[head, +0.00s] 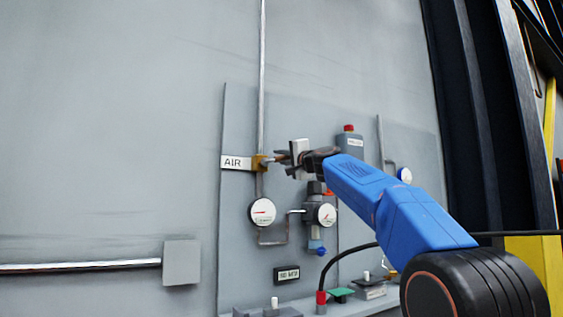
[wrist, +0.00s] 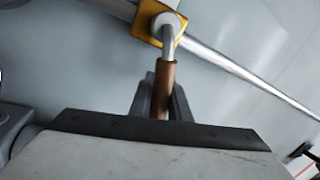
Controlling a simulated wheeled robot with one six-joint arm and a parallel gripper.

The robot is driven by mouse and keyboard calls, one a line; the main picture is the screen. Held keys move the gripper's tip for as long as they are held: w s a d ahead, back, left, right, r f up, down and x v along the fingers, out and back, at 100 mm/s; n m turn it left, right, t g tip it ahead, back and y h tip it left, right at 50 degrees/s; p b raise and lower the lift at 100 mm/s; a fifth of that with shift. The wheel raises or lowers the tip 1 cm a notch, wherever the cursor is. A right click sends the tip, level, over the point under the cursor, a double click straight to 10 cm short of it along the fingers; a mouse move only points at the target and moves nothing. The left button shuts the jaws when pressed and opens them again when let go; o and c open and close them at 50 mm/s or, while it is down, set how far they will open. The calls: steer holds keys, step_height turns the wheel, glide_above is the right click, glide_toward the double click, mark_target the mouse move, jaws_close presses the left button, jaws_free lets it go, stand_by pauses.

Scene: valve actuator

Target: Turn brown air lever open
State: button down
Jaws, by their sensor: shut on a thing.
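The brown air lever (wrist: 165,82) shows in the wrist view as a brown sleeve on a bent metal rod. The rod comes out of a yellow-brown valve body (wrist: 150,22) on a metal pipe. In the head view the valve body (head: 259,162) sits beside the white AIR label (head: 236,163). My gripper (wrist: 162,105) is shut on the brown sleeve, with a grey finger on each side of it. In the head view my gripper (head: 285,159) is just right of the valve, and it hides most of the lever.
Round gauges (head: 262,212) and (head: 326,214) hang below the valve on the grey panel. A grey box with a red button (head: 349,142) is right of my gripper. A vertical pipe (head: 262,70) runs up from the valve. The wall at left is mostly clear.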

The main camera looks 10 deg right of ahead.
steer(key=r+n, duration=0.1)
steer(key=n, duration=0.1)
steer(key=a+r+n+y, duration=0.1)
steer(key=n, duration=0.1)
steer(key=shift+s+g, duration=0.15)
steer(key=shift+g, duration=0.25)
steer(key=shift+s+a+r+n+g+y, duration=0.1)
steer(key=shift+a+r+n+g+y, duration=0.2)
steer(key=shift+n, duration=0.6)
steer(key=shift+s+a+r+n+g+y, duration=0.15)
steer(key=shift+a+n, duration=0.25)
steer(key=shift+n, duration=0.5)
steer(key=shift+r, duration=0.1)
steer(key=c, duration=1.7)
jaws_free()
steer(key=shift+o, duration=0.2)
